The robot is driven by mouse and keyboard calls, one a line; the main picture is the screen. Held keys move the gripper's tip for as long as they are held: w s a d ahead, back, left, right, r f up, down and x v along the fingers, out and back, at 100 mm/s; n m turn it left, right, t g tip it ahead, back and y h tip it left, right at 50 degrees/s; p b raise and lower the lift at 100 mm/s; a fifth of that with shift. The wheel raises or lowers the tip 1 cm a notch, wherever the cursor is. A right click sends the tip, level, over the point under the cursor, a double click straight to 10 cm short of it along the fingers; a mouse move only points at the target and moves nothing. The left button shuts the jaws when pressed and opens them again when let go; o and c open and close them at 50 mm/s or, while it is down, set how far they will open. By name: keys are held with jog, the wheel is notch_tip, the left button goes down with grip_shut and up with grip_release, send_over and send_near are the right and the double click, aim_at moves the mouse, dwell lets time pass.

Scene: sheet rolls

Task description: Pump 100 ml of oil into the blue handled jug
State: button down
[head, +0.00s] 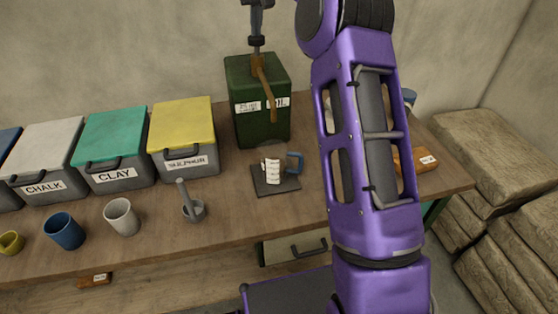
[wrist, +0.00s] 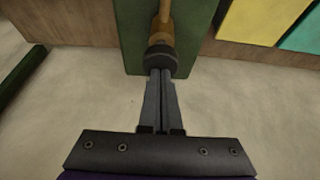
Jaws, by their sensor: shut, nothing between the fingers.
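The blue handled jug (head: 271,173) stands on a small dark plate (head: 268,188) on the bench, its blue handle to the right. White pieces cover its front, and I cannot see what is inside. The green oil drum (head: 243,118) stands behind it, with a dark pump top and a long brown lever (head: 267,90) slanting down its front. In the wrist view, my gripper (wrist: 161,74) is shut and empty. Its fingertips are at the dark knob (wrist: 161,53) at the lever's near end; I cannot tell whether they touch it.
Lidded yellow (head: 183,125), green (head: 112,132) and white (head: 45,147) bins stand left of the drum. A mortar with pestle (head: 193,210), grey cup (head: 121,217) and blue cup (head: 64,231) stand in front. My purple arm hides part of the bench's right side. Stacked sacks (head: 500,150) stand beyond.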

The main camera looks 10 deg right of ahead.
jog(key=shift+r+p, duration=0.3)
jog(key=shift+r, duration=1.25)
jog(key=shift+a, duration=0.1)
